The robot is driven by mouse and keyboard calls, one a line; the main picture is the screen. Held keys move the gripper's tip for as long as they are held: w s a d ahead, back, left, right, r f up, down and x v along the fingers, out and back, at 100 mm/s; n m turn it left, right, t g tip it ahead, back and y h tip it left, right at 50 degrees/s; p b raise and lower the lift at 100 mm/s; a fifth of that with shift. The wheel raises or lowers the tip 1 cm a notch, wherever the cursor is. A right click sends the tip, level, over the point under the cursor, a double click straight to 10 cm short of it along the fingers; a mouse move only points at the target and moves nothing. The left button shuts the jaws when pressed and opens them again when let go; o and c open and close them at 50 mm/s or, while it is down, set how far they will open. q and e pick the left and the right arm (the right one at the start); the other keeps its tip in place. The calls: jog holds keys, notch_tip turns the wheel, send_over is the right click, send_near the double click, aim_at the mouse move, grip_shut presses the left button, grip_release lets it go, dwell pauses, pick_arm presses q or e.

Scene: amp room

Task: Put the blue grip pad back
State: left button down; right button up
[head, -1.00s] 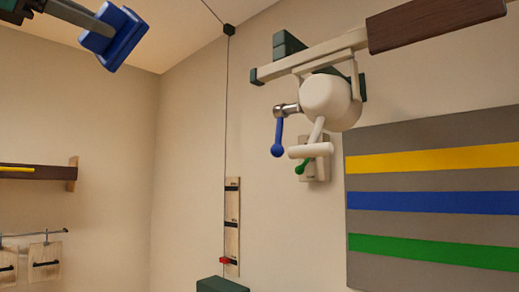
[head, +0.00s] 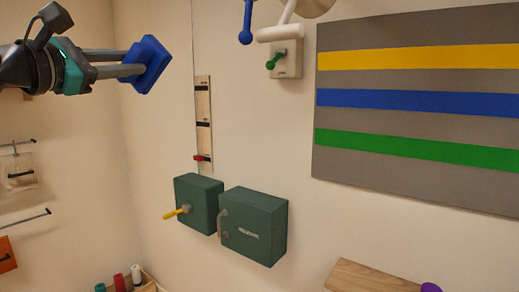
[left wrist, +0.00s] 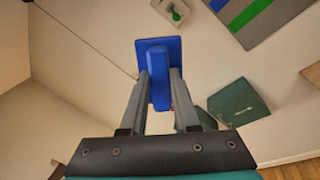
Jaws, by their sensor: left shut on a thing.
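The blue grip pad (head: 154,62) is a flat blue plate with a raised rib, held out in front of my left gripper (head: 136,64) at the upper left of the head view. In the left wrist view the left gripper (left wrist: 159,90) is shut on the rib of the blue grip pad (left wrist: 172,48), with one finger on each side. The pad is in the air, apart from the wall. My right gripper is not in view.
Two dark green wall boxes, one with a yellow lever (head: 176,212) and one with a handle (head: 254,226), hang low centre. A striped panel (head: 420,110) is at the right. A green lever switch (head: 285,58) is at the top. A wooden shelf (head: 370,278) is at lower right.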

pick_arm(q)
jog(key=s+d+f+m+g+h, duration=0.1)
jog(key=s+d+f+h, duration=0.15)
jog(key=f, duration=1.45)
jog(key=s+d+f+m+g+h, duration=0.15)
jog(key=d+f, duration=0.25)
jog(key=f, duration=1.3)
jog(key=s+d+f, duration=0.2)
jog(key=s+f, duration=0.4)
jog(key=s, duration=0.3)
jog(key=s+d+f, duration=0.1)
jog(key=s+f, duration=0.5)
jog(key=s, duration=0.3)
jog(key=shift+w+a+r+n+t+y, duration=0.85)
jog(key=shift+r+n+t+y, duration=0.9)
jog(key=shift+n+y, duration=3)
notch_tip(320, 180, down, 24)
jog(key=m+y+b, duration=0.2)
jog(key=b, duration=2.2)
jog(key=shift+w+d+f+t, duration=0.15)
jog(key=shift+w+f+t, duration=0.05)
jog(key=shift+f+t, duration=0.1)
jog(key=shift+w+r, duration=0.1)
